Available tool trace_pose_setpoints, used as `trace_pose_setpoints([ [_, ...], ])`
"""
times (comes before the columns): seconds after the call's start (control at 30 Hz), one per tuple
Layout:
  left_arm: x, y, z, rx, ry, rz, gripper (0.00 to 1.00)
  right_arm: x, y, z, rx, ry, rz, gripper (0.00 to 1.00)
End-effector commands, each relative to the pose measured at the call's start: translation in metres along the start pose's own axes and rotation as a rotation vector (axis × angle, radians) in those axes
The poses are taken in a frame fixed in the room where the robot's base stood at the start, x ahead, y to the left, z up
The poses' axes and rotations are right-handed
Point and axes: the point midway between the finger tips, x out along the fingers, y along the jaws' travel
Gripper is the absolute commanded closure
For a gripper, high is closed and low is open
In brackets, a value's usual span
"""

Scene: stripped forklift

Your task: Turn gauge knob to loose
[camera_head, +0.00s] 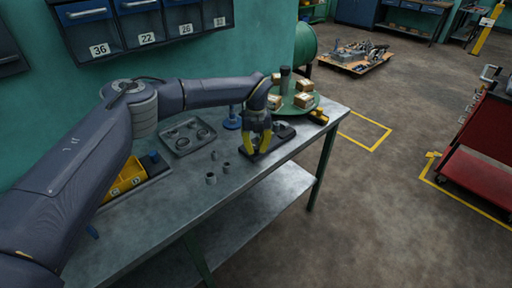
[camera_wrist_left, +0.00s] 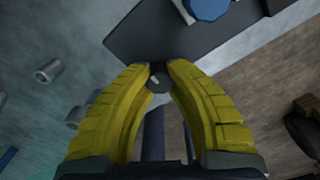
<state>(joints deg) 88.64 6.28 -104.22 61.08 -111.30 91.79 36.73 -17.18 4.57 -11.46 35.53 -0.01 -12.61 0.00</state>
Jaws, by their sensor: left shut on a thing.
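My left gripper (camera_head: 257,148) reaches down over the workbench and points at a dark flat base (camera_head: 282,134) near the bench's right end. In the left wrist view, its two yellow fingers (camera_wrist_left: 160,72) close on a small dark round knob (camera_wrist_left: 157,83) with a short pale mark on it. The knob is at the edge of the dark base (camera_wrist_left: 185,35). The fingers hide the knob's sides, and I cannot read its setting. My right gripper is not in view.
The workbench (camera_head: 240,190) holds a grey tray (camera_head: 188,137), a blue-footed stand (camera_head: 232,121), several small metal cylinders, a yellow case (camera_head: 125,180) and a green round stand with boxes (camera_head: 304,99). A red cart (camera_head: 475,180) stands at the right.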

Motion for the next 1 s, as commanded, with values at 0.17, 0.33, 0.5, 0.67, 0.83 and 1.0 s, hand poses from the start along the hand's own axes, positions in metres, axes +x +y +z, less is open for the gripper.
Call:
trace_pose_setpoints([
  [0.17, -0.005, -0.001, 0.006, 0.0, -0.017, -0.006, 1.0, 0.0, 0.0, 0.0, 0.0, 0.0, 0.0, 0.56],
  [0.33, -0.004, 0.0, 0.005, 0.0, -0.013, -0.004, 0.66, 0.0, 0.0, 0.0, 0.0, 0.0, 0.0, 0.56],
  [0.5, -0.002, 0.0, 0.003, 0.0, -0.009, -0.003, 0.5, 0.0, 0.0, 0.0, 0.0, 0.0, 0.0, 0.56],
  [0.67, -0.002, 0.0, 0.002, 0.001, -0.006, -0.002, 0.5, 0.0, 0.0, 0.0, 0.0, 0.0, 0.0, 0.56],
  [0.83, -0.007, 0.0, 0.002, 0.001, -0.006, -0.002, 0.5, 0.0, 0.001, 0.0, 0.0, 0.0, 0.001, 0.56],
  [1.0, -0.03, 0.0, 0.002, 0.0, -0.007, -0.002, 0.5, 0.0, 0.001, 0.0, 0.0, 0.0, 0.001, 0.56],
])
